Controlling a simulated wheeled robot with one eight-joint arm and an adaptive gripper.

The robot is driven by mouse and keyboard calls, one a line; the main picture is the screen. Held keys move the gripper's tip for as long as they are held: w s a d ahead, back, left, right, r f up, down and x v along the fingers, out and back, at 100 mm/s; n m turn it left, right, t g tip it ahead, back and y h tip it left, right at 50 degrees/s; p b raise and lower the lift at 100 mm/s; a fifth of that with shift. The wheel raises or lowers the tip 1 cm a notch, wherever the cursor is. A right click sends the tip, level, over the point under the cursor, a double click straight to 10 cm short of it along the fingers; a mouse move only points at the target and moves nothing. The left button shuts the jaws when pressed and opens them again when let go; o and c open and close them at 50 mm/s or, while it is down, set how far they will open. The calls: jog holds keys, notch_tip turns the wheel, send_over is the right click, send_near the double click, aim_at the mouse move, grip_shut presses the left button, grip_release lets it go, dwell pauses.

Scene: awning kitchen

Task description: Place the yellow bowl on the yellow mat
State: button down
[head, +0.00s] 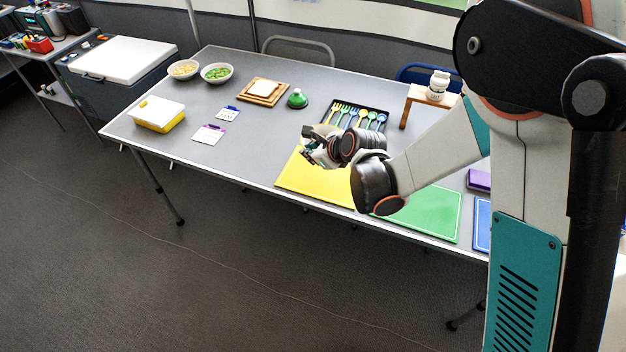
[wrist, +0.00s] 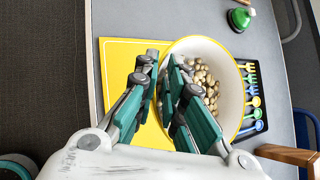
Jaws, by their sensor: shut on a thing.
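The yellow mat (head: 300,180) is a flat yellow board at the table's front edge; it also shows in the wrist view (wrist: 118,58). The yellow bowl (wrist: 228,68) has a yellow rim and a pale inside with beige, nut-like pieces in it. My gripper (wrist: 163,66) is shut on the bowl's left rim, one finger outside and one inside. In the wrist view the bowl overlaps the mat's right part and the utensil tray's edge. Its height above them is unclear.
A black tray (head: 382,128) of coloured utensils lies behind the mat, close to the bowl. A green cutting board (head: 428,212) lies right of the mat. A green domed thing (head: 297,99) and a small wooden stand (head: 424,97) are farther back.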

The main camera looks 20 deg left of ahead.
notch_tip(320, 180, down, 10)
jog(key=b, duration=0.3)
jog(key=shift+r, duration=0.3)
jog(key=c, duration=1.7)
grip_release()
jog(key=p+v, duration=0.3)
jog(key=v, duration=0.9)
jog(key=shift+p, duration=0.4)
